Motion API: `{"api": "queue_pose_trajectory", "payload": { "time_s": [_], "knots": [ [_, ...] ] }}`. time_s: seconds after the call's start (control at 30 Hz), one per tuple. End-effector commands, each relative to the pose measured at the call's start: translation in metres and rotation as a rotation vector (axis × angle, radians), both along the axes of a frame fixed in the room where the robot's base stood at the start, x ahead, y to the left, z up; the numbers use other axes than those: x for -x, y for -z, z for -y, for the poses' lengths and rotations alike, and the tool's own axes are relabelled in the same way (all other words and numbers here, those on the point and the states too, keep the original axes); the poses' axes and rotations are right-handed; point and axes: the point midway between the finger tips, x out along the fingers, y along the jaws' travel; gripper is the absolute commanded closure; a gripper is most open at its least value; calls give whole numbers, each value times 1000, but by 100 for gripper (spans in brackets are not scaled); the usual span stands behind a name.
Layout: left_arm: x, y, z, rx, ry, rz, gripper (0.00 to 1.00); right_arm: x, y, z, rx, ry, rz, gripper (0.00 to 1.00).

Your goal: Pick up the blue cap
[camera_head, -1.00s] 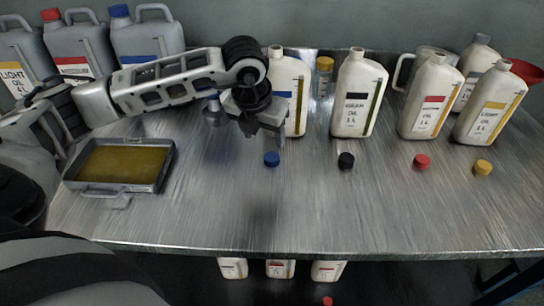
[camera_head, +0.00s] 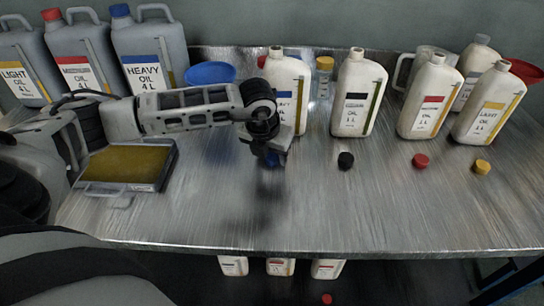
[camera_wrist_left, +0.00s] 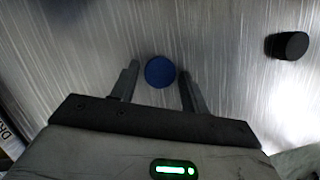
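The blue cap (camera_wrist_left: 160,71) lies on the metal table. In the left wrist view it sits between the two finger ends of my left gripper (camera_wrist_left: 159,74), with a gap on each side. The fingers are open. In the head view the left gripper (camera_head: 270,157) is low over the table in front of the white bottle with the blue label (camera_head: 286,88), and it mostly covers the cap. My right gripper is not in view.
A black cap (camera_head: 345,161), a red cap (camera_head: 420,161) and a yellow cap (camera_head: 482,167) lie to the right. White bottles stand behind them. A tray of oil (camera_head: 118,187) and a blue funnel (camera_head: 210,72) are on the left. The front table is clear.

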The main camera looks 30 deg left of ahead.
Motion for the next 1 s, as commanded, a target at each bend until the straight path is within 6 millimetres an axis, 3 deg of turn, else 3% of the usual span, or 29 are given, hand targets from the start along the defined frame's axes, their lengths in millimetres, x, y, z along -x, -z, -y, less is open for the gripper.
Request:
{"api": "queue_pose_trajectory", "payload": {
  "time_s": [0.03, 0.1, 0.63, 0.83, 1.0],
  "knots": [
    [0, 0, 0, 0, 0, 0, 69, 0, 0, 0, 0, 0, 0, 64],
    [0, 0, 0, 0, 0, 0, 88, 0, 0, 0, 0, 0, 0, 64],
    [-1, -7, -1, 0, -1, 2, 89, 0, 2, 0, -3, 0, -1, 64],
    [0, -34, 0, 0, 1, 6, 89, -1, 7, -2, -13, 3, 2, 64],
    [29, -72, 17, 0, 6, 7, 89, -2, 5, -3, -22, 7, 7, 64]
  ]
}}
